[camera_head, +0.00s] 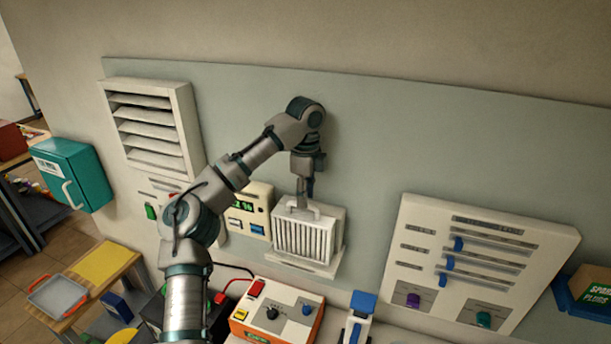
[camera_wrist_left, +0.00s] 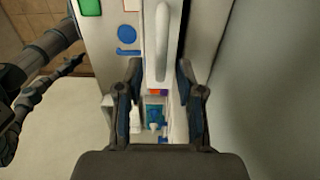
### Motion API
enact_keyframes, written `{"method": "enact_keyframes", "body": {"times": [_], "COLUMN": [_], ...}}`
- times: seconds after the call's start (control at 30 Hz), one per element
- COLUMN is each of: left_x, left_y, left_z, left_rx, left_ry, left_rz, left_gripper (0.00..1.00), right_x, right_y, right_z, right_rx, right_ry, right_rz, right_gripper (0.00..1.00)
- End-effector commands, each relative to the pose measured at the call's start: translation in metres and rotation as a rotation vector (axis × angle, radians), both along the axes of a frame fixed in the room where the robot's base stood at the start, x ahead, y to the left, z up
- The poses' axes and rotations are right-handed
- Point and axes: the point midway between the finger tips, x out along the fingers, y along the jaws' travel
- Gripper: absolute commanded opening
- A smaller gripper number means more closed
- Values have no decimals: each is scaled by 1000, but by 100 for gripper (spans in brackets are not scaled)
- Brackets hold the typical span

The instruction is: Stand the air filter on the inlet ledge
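The air filter (camera_head: 304,240) is a pale box with a pleated front and a loop handle (camera_head: 297,207) on top. It stands upright on the inlet ledge (camera_head: 318,268), close to the wall panel. My left gripper (camera_head: 306,198) points down just above it, at the handle. In the left wrist view the white handle (camera_wrist_left: 162,45) shows between the open fingers (camera_wrist_left: 161,92), with gaps on both sides. The filter's underside is hidden. A dark jointed shape (camera_wrist_left: 50,75) at the left of the wrist view may be my right arm; its gripper is unclear.
A display box (camera_head: 250,210) is left of the filter, partly behind my arm. An orange-edged control box (camera_head: 278,312) and a blue-topped device (camera_head: 360,310) sit below. A slider panel (camera_head: 480,265) is at right, a louvred vent (camera_head: 150,130) at upper left.

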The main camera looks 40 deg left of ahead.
Motion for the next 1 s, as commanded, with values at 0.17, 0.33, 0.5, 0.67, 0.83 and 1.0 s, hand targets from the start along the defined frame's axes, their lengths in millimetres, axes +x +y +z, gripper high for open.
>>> {"method": "enact_keyframes", "body": {"times": [0.17, 0.33, 0.5, 0.67, 0.83, 1.0], "left_x": [1, 1, 1, 1, 1, 1], "left_y": [0, 0, 2, 2, 2, 2], "left_z": [41, 65, 76, 78, 78, 78], "left_rx": [4, 3, 1, -1, -1, -1], "left_ry": [-5, -1, -2, -3, -3, -3], "left_rz": [4, 1, 2, 0, 0, 0], "left_gripper": [37, 37, 37, 37, 37, 37], "right_x": [1, 1, 1, 1, 1, 0], "right_y": [1, 2, 2, 2, 2, 2], "right_z": [0, 0, 0, 0, 0, 0], "right_rx": [1, 2, 2, 2, 2, 2], "right_ry": [-2, -2, -2, -2, -1, -1], "right_rz": [0, -1, -1, -1, -1, -1], "right_gripper": [0, 0, 0, 0, 0, 0]}}
